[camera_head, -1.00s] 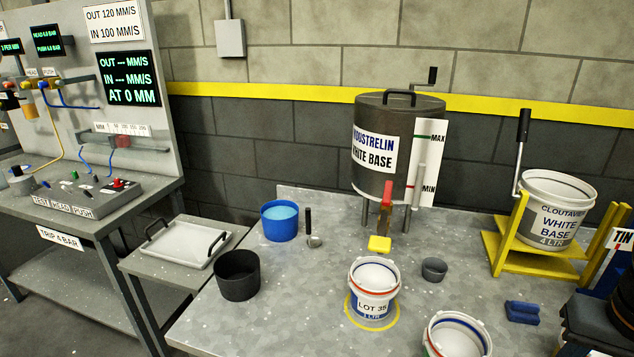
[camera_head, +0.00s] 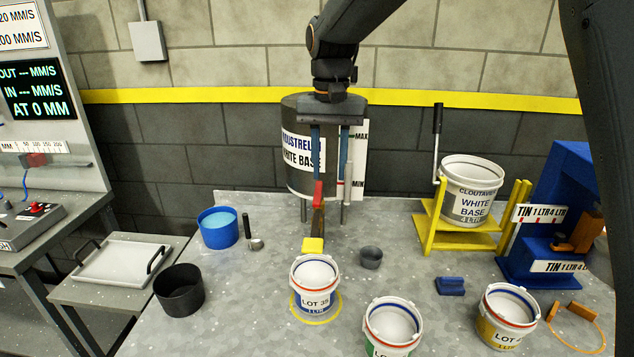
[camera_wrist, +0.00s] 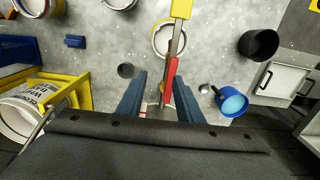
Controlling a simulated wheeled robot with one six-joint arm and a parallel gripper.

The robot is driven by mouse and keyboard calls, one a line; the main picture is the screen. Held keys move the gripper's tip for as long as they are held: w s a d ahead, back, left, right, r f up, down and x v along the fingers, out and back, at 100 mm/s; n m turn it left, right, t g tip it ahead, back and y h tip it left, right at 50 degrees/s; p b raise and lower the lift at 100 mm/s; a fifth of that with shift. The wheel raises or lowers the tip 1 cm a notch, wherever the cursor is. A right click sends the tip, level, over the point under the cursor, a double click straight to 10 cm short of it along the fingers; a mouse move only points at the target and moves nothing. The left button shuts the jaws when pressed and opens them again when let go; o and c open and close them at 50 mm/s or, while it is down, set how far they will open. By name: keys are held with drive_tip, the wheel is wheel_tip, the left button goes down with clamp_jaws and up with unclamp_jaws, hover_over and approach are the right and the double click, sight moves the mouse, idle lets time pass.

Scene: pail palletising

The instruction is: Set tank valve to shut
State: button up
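The tank (camera_head: 296,165) is a dark drum on legs with a white-base label, standing at the back of the bench. At its front is the valve, with a red part (camera_head: 318,192), a brown-grey bar below it and a yellow end piece (camera_head: 313,245). The red part also shows in the wrist view (camera_wrist: 171,80). My gripper (camera_head: 330,180) points down in front of the tank, with its two blue fingers apart. In the wrist view (camera_wrist: 159,80) the red part lies between the fingers, closer to the right one; contact cannot be told.
A lot-labelled pail (camera_head: 316,286) stands in the yellow ring below the valve. A blue tub (camera_head: 219,229), a black pot (camera_head: 179,290) and a small grey cup (camera_head: 371,257) stand around it. A yellow stand (camera_head: 437,236) holds a white pail at right.

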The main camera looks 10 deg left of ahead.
sight(317, 196)
drive_tip(key=a, duration=0.1)
drive_tip(key=a+r, duration=0.1)
drive_tip(key=shift+w+a+r, duration=0.1)
drive_tip(key=shift+a+r, duration=0.2)
drive_tip(key=shift+f+p, duration=1.45)
drive_tip(key=shift+f, duration=2.35)
clamp_jaws()
